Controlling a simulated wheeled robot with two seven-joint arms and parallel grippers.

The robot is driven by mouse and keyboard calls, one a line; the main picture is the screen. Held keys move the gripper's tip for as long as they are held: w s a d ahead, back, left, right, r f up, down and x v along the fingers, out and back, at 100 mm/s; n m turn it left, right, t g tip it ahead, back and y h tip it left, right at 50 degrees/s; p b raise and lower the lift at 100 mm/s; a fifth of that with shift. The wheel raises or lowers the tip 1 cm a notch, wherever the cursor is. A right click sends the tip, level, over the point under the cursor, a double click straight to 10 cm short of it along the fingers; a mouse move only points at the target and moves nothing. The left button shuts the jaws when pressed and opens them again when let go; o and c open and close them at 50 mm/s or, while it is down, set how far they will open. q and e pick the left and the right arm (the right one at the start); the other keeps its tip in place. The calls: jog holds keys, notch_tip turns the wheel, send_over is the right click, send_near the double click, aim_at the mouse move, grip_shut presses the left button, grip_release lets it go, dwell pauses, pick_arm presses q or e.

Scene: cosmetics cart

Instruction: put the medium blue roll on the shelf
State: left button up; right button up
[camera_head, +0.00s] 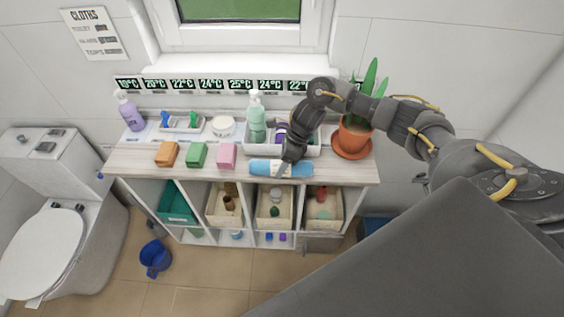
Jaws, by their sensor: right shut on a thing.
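The medium blue roll (262,168) lies lengthwise along the front edge of the white wooden shelf top (345,172), right of the pink block. My right gripper (284,168) reaches down from above and is shut on the roll near its middle. The roll looks level and at the height of the top; I cannot tell whether it touches the surface. The fingertips are small and partly hidden against the roll. My left gripper is not in view.
Orange, green and pink blocks (227,155) stand left of the roll. Behind it is a white tray (310,151) with a green pump bottle (257,120). A potted plant (353,138) stands at the right end. Open cubbies with bins (275,222) are below. A toilet (45,245) stands left.

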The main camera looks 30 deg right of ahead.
jog(key=shift+f, duration=0.15)
jog(key=o, duration=1.1)
jog(key=shift+c, duration=0.2)
jog(key=shift+r, duration=0.25)
jog(key=shift+d+r, duration=0.15)
jog(key=b+v, duration=0.2)
jog(key=v, duration=0.9)
jog(key=shift+r, duration=0.15)
